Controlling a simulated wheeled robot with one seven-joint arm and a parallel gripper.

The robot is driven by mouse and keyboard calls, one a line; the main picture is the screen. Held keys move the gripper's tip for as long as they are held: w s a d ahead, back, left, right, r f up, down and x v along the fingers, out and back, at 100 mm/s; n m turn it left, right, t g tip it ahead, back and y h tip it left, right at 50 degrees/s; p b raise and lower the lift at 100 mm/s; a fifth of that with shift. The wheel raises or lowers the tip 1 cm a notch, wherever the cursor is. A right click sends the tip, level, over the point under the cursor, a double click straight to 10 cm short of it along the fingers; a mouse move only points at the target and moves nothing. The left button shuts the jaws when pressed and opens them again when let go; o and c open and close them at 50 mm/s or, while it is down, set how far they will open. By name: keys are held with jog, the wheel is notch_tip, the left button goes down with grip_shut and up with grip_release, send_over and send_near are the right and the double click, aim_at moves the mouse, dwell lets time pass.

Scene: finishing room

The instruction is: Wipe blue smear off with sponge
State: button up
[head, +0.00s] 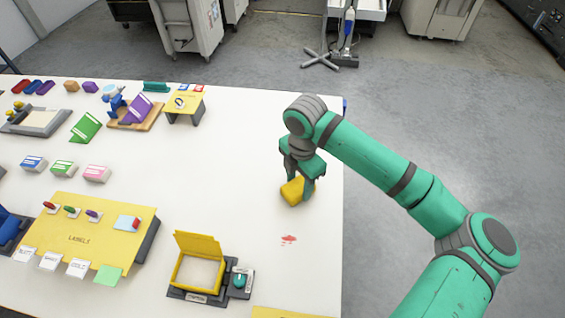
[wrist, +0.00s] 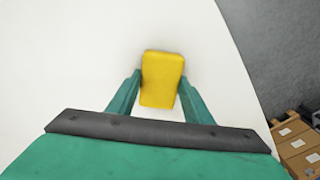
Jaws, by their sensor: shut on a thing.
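My gripper (head: 304,172) is shut on a yellow sponge (head: 292,191) over the right part of the white table. In the wrist view the sponge (wrist: 162,80) sits between the two green fingers (wrist: 160,98). I cannot tell whether the sponge touches the table top. A red smear (head: 289,239) lies on the table, just in front of the sponge and apart from it. No blue smear shows in either view; my gripper and the sponge hide the table right under them.
A yellow open frame (head: 198,271) on a dark base stands at the front. A yellow label board (head: 85,238) is at the left. Several small boxes and stands line the left and back.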

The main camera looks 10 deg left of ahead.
jog(key=shift+d, duration=1.2)
jog(key=shift+a+f, duration=0.1)
jog(key=shift+a, duration=3.55)
jog(key=shift+a+r, duration=0.15)
jog(key=shift+r, duration=0.1)
notch_tip(320, 180, up, 8)
